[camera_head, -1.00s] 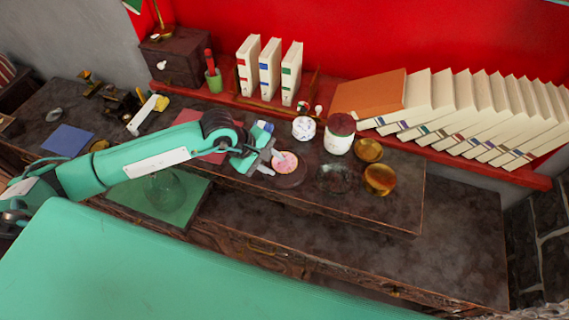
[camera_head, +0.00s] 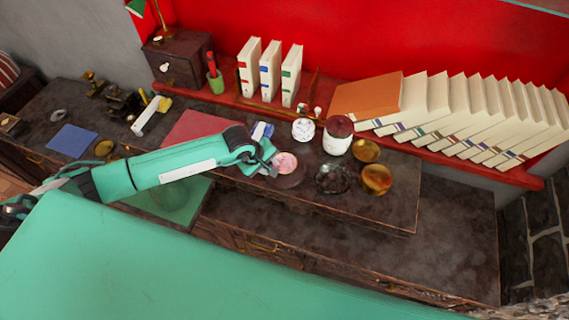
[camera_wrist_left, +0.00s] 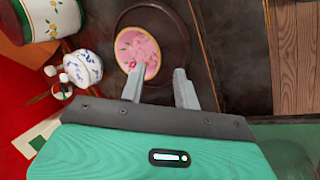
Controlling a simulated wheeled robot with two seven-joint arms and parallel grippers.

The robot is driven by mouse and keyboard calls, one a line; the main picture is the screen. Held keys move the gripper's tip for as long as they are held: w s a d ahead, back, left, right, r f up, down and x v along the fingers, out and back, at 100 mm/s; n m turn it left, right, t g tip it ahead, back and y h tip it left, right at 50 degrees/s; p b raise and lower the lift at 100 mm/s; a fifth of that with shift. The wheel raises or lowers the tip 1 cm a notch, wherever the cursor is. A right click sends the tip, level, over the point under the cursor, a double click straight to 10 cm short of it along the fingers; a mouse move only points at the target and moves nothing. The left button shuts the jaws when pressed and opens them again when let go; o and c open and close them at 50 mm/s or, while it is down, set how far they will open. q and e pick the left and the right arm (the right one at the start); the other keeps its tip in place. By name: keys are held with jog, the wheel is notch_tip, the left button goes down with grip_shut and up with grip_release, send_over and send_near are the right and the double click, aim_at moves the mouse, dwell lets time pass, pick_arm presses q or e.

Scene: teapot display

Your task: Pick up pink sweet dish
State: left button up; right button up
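The pink sweet dish (camera_head: 286,162) is a small round pink dish with a patterned face and a pale gold rim. It also shows in the left wrist view (camera_wrist_left: 138,48), on a dark round plate (camera_wrist_left: 178,32). My left gripper (camera_head: 270,160) is beside the dish, on its left in the head view. In the left wrist view my left gripper (camera_wrist_left: 160,73) is open, with nothing held between its fingers. One finger's tip overlaps the lower edge of the dish; I cannot tell if they touch. My right gripper is not in view.
A white patterned pot (camera_head: 303,129), a white jar with a dark red lid (camera_head: 338,137), a glass dish (camera_head: 332,179) and amber bowls (camera_head: 377,179) stand close by on the raised desk top. Books (camera_head: 450,115) line the red shelf behind. The desk's front right (camera_head: 440,240) is clear.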

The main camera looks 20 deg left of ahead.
aim_at(285, 165)
pick_arm(q)
jog(key=p+x, duration=0.2)
jog(key=x, duration=0.1)
jog(key=shift+w+d+f, duration=0.15)
jog(key=shift+w, duration=0.05)
jog(key=shift+w+d+f+p, duration=0.1)
jog(key=shift+w+f+p, duration=0.05)
jog(key=shift+f+p, duration=0.25)
jog(key=shift+f, duration=0.1)
jog(key=shift+c, duration=0.2)
grip_shut()
